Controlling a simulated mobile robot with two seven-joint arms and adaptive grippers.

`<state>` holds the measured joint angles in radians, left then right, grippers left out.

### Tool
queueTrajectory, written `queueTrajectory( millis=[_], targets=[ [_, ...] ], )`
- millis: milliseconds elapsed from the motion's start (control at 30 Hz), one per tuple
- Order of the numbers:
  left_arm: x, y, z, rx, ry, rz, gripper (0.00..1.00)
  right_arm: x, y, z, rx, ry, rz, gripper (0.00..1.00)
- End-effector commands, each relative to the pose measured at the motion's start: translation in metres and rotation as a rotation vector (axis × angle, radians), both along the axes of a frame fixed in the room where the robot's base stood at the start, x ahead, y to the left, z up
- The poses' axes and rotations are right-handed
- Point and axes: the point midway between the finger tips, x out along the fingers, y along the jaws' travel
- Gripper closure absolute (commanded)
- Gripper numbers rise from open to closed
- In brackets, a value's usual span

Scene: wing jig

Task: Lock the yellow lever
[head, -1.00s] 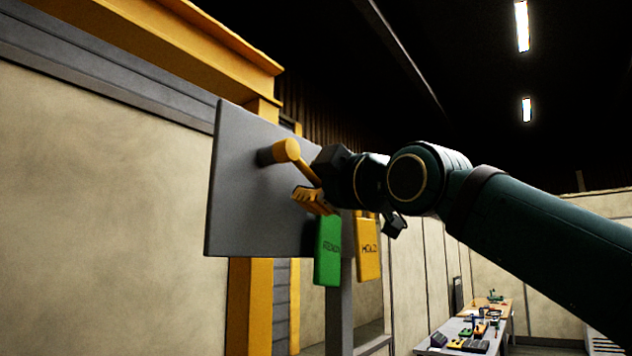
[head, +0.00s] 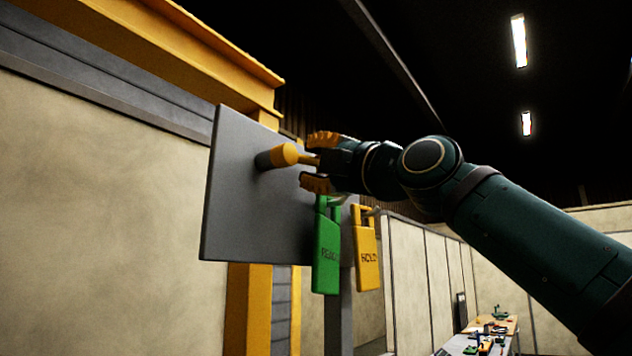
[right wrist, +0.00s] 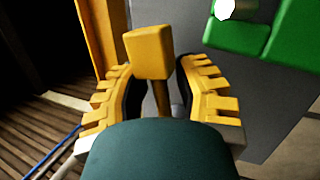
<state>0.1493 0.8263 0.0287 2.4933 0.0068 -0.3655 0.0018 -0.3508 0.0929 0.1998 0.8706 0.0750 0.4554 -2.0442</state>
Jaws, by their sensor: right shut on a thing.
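The yellow lever (head: 285,155) sticks out of a grey panel (head: 232,190) on a dark round pivot. Its arm points to the right in the head view, about level. My right gripper (head: 318,160) has its yellow fingers on either side of the lever arm, shut on it. In the right wrist view the lever's yellow block (right wrist: 148,52) stands ahead of the fingers, and its shaft runs down between them (right wrist: 160,95). The palm end of the shaft is hidden by my dark gripper body. My left gripper is not in view.
A green tag (head: 326,255) and a yellow tag marked HOLD (head: 366,250) hang just below the gripper. A yellow beam (head: 200,50) runs above the panel. A table with small objects (head: 455,340) stands far off at the lower right.

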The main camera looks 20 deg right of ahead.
Motion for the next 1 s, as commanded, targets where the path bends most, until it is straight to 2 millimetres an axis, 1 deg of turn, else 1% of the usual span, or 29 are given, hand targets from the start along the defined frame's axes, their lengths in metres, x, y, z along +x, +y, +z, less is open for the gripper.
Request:
queueTrajectory(
  millis=[100, 400, 600, 1000],
  targets=[
    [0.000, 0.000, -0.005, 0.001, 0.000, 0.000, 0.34, 0.000, 0.000, 0.006, -0.063, -0.053, -0.001, 1.00],
    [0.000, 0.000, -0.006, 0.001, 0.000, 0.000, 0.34, -0.003, 0.002, 0.017, -0.177, -0.141, -0.002, 1.00],
    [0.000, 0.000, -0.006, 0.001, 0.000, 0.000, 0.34, -0.004, 0.004, 0.019, -0.206, -0.163, -0.003, 1.00],
    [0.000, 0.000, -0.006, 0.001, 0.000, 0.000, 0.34, -0.006, 0.003, 0.021, -0.208, -0.171, -0.003, 1.00]
  ],
)
